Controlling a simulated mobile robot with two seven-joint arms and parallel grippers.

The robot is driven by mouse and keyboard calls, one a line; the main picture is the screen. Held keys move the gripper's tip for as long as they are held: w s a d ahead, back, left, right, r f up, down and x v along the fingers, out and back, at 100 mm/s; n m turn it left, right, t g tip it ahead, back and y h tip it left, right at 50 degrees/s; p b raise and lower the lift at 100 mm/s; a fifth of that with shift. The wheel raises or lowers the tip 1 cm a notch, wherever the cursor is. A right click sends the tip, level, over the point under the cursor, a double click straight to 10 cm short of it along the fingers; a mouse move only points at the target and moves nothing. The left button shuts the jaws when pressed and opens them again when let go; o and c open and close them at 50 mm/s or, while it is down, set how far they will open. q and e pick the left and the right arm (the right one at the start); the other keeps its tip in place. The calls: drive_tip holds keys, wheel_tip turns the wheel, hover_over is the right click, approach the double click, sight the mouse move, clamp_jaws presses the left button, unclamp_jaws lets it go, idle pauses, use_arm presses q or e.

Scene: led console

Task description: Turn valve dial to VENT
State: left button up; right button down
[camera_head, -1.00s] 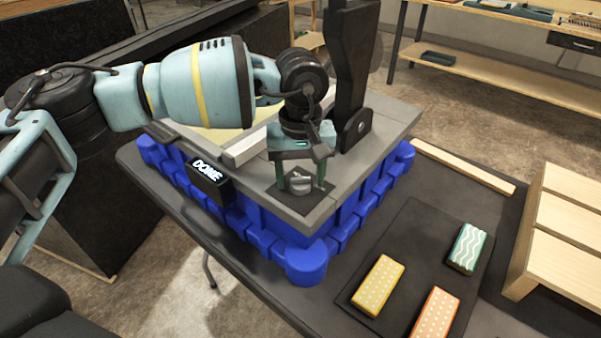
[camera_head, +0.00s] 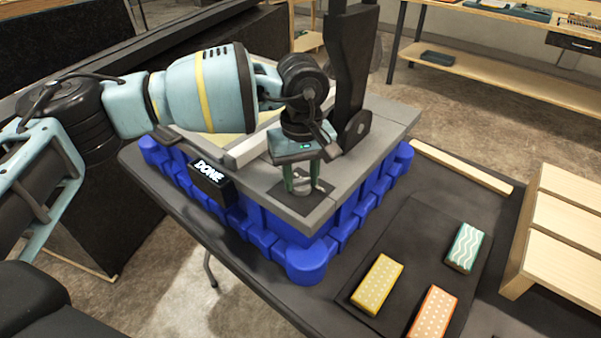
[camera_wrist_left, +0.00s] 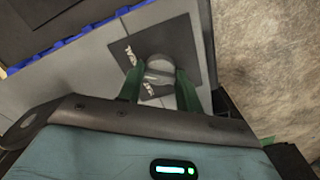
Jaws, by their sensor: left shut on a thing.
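The valve dial (camera_wrist_left: 159,70) is a round grey knob with a raised grip bar, on a dark square plate (camera_wrist_left: 178,40) with white lettering too small to read for sure. In the head view the dial is mostly hidden by my left gripper (camera_head: 302,188), which points down over the dark plate (camera_head: 322,192) at the console's front corner. In the left wrist view my left gripper (camera_wrist_left: 160,82) has its green fingers on either side of the dial, shut on it. My right gripper is not in view.
The grey console (camera_head: 350,178) sits on a blue base (camera_head: 305,262) on a dark table, with a "DOME" label (camera_head: 211,173) on its side. A black upright post (camera_head: 352,80) stands close behind the gripper. Yellow (camera_head: 378,284), orange (camera_head: 434,313) and green (camera_head: 465,247) blocks lie to the right.

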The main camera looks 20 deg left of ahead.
use_arm(q)
drive_tip(key=n+p, duration=0.1)
drive_tip(key=n, duration=0.3)
drive_tip(key=shift+r+n+p, duration=0.15)
drive_tip(key=shift+n+p, duration=0.15)
drive_tip(key=shift+p, duration=0.1)
drive_tip(key=n+p, duration=0.1)
drive_tip(key=n, duration=0.1)
drive_tip(key=shift+n, duration=0.3)
drive_tip(key=n+p, duration=0.2)
drive_tip(key=n, duration=0.4)
drive_tip(key=shift+p, duration=0.35)
drive_tip(key=shift+n+p, duration=0.3)
drive_tip(key=shift+n, duration=0.8)
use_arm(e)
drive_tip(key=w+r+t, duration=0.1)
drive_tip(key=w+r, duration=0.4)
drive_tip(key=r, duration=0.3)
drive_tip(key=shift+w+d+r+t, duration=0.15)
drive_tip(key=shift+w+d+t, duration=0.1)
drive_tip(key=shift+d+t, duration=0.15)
use_arm(q)
drive_tip(key=o, duration=0.8)
drive_tip(key=shift+o, duration=1)
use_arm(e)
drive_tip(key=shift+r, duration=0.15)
